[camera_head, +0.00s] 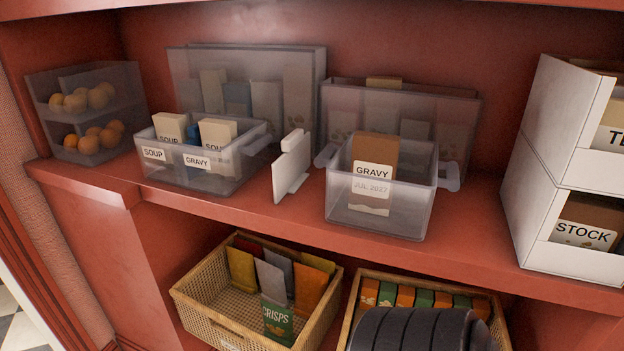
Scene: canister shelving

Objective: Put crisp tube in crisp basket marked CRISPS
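A wicker basket (190,303) stands on the lower shelf, left of centre. It holds several upright packets in yellow, grey and orange, and a green packet marked CRISPS (278,322) at its front right. The basket's front is cut off by the picture's bottom edge, and I cannot read a label on it. I cannot make out a crisp tube anywhere. Neither of my grippers is in view.
A second wicker basket (349,312) with orange and green packs (405,296) is partly hidden. The upper shelf holds a SOUP and GRAVY bin (231,177), a GRAVY bin (376,217), a white upright piece (291,166), fruit bins (125,92) and white STOCK boxes (536,213).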

